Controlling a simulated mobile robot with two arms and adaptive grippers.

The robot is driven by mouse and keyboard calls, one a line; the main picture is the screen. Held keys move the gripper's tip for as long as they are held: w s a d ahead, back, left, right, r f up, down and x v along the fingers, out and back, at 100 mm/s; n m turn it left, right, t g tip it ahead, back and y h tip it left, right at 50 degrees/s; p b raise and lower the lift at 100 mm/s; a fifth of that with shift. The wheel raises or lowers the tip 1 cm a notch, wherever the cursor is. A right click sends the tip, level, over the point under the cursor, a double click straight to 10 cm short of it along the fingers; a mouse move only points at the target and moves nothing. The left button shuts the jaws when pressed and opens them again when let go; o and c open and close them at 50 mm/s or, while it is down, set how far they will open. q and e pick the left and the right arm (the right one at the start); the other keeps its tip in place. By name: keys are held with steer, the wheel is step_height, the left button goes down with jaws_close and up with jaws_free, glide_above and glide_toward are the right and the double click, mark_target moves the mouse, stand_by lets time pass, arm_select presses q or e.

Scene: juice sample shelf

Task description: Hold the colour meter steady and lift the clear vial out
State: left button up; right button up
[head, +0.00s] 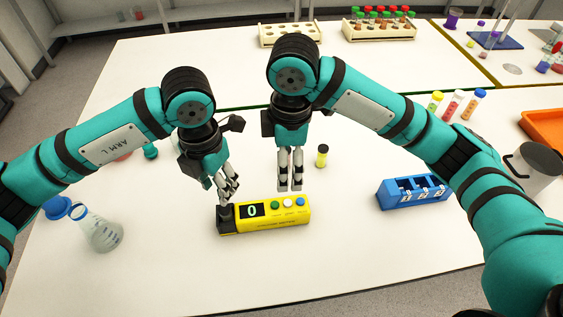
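The yellow colour meter (272,217) lies on the white table in front of me, with a display reading 0 and several buttons. Its left end has a dark raised block (226,217). My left gripper (228,194) is just above and behind that end, tilted, with its fingertips slightly apart; I cannot tell whether they touch it. My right gripper (291,187) points down just behind the meter's middle, with a narrow gap between its fingers and nothing seen in it. A small yellow vial with a black cap (322,157) stands behind the meter. I cannot make out a clear vial.
A blue numbered rack (384,197) stands to the right. Several coloured tubes (453,106) and an orange tray (546,127) are at the right. The table's front is clear.

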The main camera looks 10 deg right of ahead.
mark_target(282, 206)
steer(key=shift+n, duration=0.4)
steer(key=f, duration=0.5)
steer(key=s+f, duration=0.1)
steer(key=f, duration=0.5)
steer(key=a+f, duration=0.1)
steer(key=f, duration=0.4)
steer(key=shift+s+f, duration=0.25)
steer(key=shift+f, duration=0.15)
steer(key=shift+c, duration=0.3)
steer(key=c, duration=1.5)
